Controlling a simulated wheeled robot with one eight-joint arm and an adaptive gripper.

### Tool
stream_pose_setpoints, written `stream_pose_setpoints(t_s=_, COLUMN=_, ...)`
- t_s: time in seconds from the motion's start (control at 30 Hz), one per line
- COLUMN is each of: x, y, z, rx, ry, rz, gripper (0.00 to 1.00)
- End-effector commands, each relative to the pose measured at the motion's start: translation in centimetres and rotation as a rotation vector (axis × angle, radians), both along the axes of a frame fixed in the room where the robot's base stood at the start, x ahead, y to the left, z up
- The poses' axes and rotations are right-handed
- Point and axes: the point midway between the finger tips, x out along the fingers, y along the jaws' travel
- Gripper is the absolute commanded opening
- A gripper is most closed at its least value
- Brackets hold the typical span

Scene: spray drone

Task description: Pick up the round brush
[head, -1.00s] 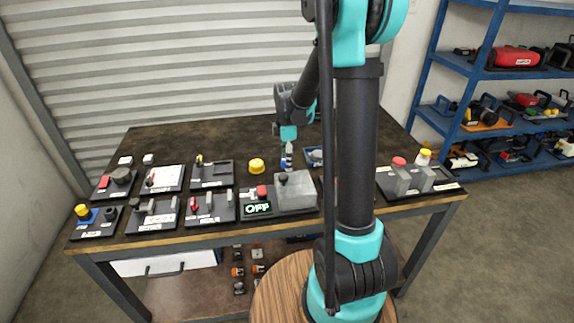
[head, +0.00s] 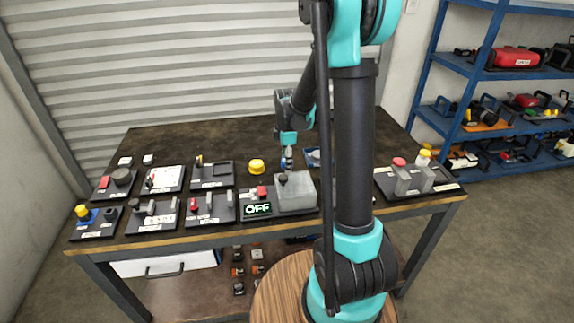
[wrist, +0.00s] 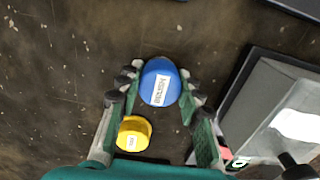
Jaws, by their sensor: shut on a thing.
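The round brush (wrist: 160,82) shows in the wrist view as a blue, rounded piece with a white label that seems to read BRUSH. It sits between the two fingertips of my gripper (wrist: 160,88), with a finger against each side. My gripper is shut on it. In the head view my gripper (head: 288,152) is over the table behind the grey box, and a bit of the blue brush (head: 287,163) shows just below it. I cannot tell in these views whether the brush touches the table.
The grey box (head: 296,193) with an OFF display (head: 257,209) is in front. Several control panels fill the table's left.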

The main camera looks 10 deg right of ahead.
Motion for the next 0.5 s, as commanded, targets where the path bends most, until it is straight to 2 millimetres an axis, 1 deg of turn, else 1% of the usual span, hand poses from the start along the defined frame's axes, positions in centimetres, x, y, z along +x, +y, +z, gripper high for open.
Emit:
stream_pose_setpoints(t_s=0.17, x=0.0, y=0.0, z=0.3, rx=0.000, ry=0.000, rz=0.000, gripper=0.07)
stream_pose_setpoints(t_s=0.27, x=0.0, y=0.0, z=0.8, rx=0.000, ry=0.000, rz=0.000, gripper=0.07)
stream_pose_setpoints(t_s=0.37, x=0.0, y=0.0, z=1.9, rx=0.000, ry=0.000, rz=0.000, gripper=0.07)
stream_pose_setpoints(t_s=0.47, x=-0.1, y=0.0, z=3.8, rx=0.000, ry=0.000, rz=0.000, gripper=0.07)
stream_pose_setpoints(t_s=0.5, x=0.0, y=0.0, z=4.7, rx=0.000, ry=0.000, rz=0.000, gripper=0.07)
